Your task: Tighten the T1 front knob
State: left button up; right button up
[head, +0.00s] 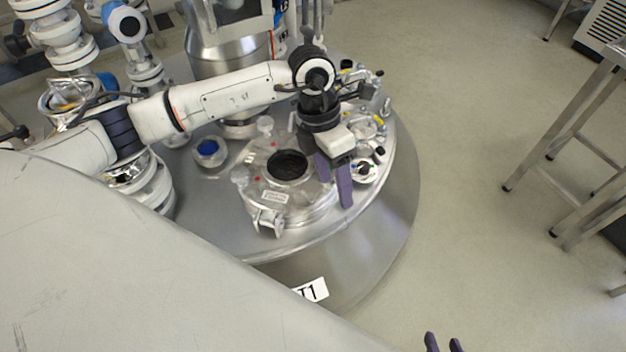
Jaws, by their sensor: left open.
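The T1 vessel has a round metal lid (225,222) with a white T1 label (312,290) on its front side. On the lid is a round hatch (318,212) with a dark window (288,166). Pale knobs stand around the hatch, one at its back (265,125) and a clamp-like fitting at its front (268,221). I cannot tell for sure which is the front knob. My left gripper (335,192) is open and empty, fingers down over the hatch's right edge. My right gripper (443,343) shows only two parted fingertips at the bottom edge, away from the vessel.
A small port with a blue cap (208,149) sits left of the hatch. Fittings and a gauge (364,170) crowd the lid's right side. White pipes (62,35) and a metal cylinder (228,50) stand behind. A metal frame table (570,150) stands right; floor between is clear.

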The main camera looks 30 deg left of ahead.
aim_at(310, 187)
pick_arm(q)
jog(key=w+a+r+y, duration=0.1)
jog(key=w+a+y, duration=0.2)
jog(key=a, duration=0.4)
jog(key=shift+t, duration=0.3)
jog(key=f, duration=0.2)
jog(key=f+b, duration=0.1)
jog(key=f, duration=0.5)
jog(key=shift+s, duration=0.25)
jog(key=shift+f, duration=0.7)
pick_arm(e)
jog(key=shift+w+f, duration=0.15)
pick_arm(q)
jog(key=c, duration=1)
jog(key=shift+b, duration=0.3)
jog(key=shift+c, duration=0.2)
pick_arm(e)
jog(key=shift+a+f, duration=0.1)
jog(key=shift+f, duration=0.1)
